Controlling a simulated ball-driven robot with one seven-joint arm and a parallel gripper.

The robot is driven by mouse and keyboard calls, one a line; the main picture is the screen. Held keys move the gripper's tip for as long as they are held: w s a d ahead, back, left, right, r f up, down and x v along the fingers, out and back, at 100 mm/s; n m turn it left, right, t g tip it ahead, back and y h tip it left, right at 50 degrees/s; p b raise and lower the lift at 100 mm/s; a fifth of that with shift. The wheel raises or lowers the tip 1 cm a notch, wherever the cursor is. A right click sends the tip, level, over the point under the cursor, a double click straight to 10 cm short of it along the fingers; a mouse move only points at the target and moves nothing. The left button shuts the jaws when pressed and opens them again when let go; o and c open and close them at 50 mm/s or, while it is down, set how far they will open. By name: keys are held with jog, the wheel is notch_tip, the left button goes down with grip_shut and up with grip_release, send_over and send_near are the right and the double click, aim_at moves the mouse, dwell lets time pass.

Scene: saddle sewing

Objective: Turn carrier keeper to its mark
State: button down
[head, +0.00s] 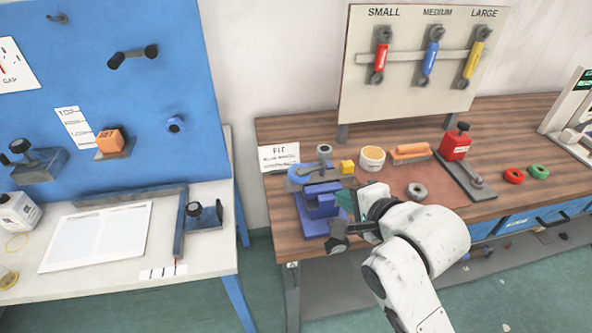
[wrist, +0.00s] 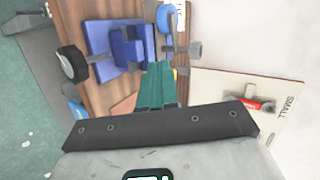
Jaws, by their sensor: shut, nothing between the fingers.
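A blue carrier-like fixture (head: 320,207) stands at the left end of the wooden bench; it also shows in the wrist view (wrist: 124,45). A dark grey knob with a pale face (wrist: 73,63) sits on its near side, and the knob also shows in the head view (head: 337,243). A grey knob (head: 324,151) stands behind the fixture. I cannot tell which part is the keeper, and no mark is readable. My gripper (wrist: 158,66) has teal fingers, shut and empty, with tips beside the fixture's blue block; contact is unclear. The arm hides part of the fixture's right side in the head view.
A FIT card (head: 279,157) stands at the back left. A wrench board (head: 420,95) rises behind.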

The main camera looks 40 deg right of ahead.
jog(key=shift+w+f+b, duration=1)
jog(key=shift+w+b, duration=0.1)
jog(key=shift+b, duration=0.75)
jog(key=b, duration=0.7)
send_near(305, 171)
jog(key=x, duration=0.4)
jog(key=f+x, duration=0.1)
jog(key=x, duration=0.1)
jog(key=shift+s+d, duration=0.35)
jog(key=shift+w+m+h, duration=0.4)
jog(key=shift+w+m, duration=0.1)
jog(key=shift+w+r+m+g+h, duration=0.1)
jog(key=shift+w+m+g+h, duration=0.2)
jog(key=shift+w, duration=0.1)
jog(key=shift+w+a, duration=0.1)
jog(key=shift+w, duration=0.1)
jog(key=shift+a+p, duration=0.1)
jog(key=shift+p, duration=0.2)
